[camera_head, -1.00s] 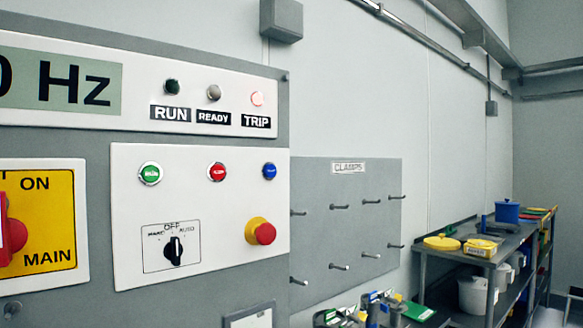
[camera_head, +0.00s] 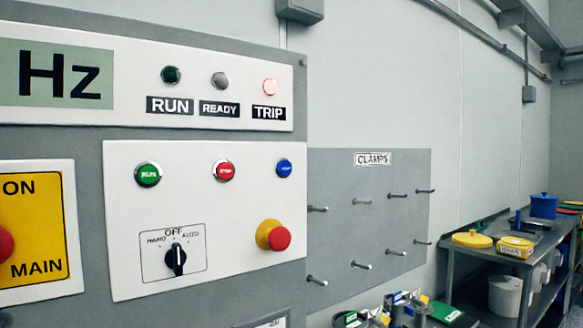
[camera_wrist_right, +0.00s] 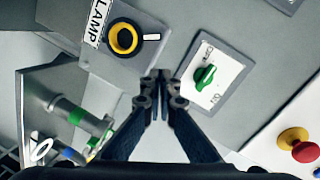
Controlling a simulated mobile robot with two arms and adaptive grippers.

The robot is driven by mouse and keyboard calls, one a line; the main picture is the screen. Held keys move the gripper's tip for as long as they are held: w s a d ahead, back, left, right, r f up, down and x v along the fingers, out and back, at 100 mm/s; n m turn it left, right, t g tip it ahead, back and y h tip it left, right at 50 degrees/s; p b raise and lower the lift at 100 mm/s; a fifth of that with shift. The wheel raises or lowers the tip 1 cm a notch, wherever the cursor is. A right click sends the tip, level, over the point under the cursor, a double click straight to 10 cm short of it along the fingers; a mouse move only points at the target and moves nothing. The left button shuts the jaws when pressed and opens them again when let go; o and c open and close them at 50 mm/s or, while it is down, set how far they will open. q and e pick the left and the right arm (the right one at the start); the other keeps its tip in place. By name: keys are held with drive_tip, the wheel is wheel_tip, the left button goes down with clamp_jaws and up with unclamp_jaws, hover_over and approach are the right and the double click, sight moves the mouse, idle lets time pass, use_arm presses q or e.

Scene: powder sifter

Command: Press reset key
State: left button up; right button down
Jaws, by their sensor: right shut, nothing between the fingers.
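The blue button (camera_head: 284,168), its small label too small to read surely, sits at the upper right of the white control plate (camera_head: 130,272) in the head view. To its left are a red button (camera_head: 224,171) and a green RUN button (camera_head: 148,174). Neither gripper shows in the head view.
A red mushroom button on a yellow base (camera_head: 279,238) sits below the blue button, beside a black selector (camera_head: 176,259). It seems to show at the wrist view's lower right (camera_wrist_right: 304,151). The clamps board (camera_head: 416,165) has protruding pegs. A shelf table (camera_head: 472,251) stands at right.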

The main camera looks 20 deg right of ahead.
wheel_tip(320, 180, up, 21)
drive_tip(key=w+d+m+t+y, duration=0.1)
drive_tip(key=w+m+t+y, duration=0.15)
drive_tip(key=m+t, duration=0.25)
drive_tip(key=m+t+y, duration=0.3)
drive_tip(key=t+y, duration=0.1)
drive_tip(key=y, duration=0.2)
approach(285, 168)
drive_tip(key=s+d+r, duration=0.1)
drive_tip(key=s+r, duration=0.5)
drive_tip(key=r, duration=0.1)
drive_tip(key=shift+s+d+f, duration=0.1)
drive_tip(key=shift+s+f, duration=0.05)
drive_tip(key=shift+w+a+b, duration=0.35)
drive_tip(key=shift+w+a, duration=0.15)
drive_tip(key=shift+w, duration=0.9)
drive_tip(key=shift+w+a+b, duration=0.3)
drive_tip(key=shift+w+a, duration=0.2)
drive_tip(key=shift+w, duration=0.85)
drive_tip(key=shift+w+a+b, duration=0.35)
drive_tip(key=shift+w+a, duration=0.2)
drive_tip(key=shift+w, duration=0.85)
drive_tip(key=shift+w, duration=0.1)
drive_tip(key=shift+w+a, duration=0.15)
drive_tip(key=shift+w, duration=0.2)
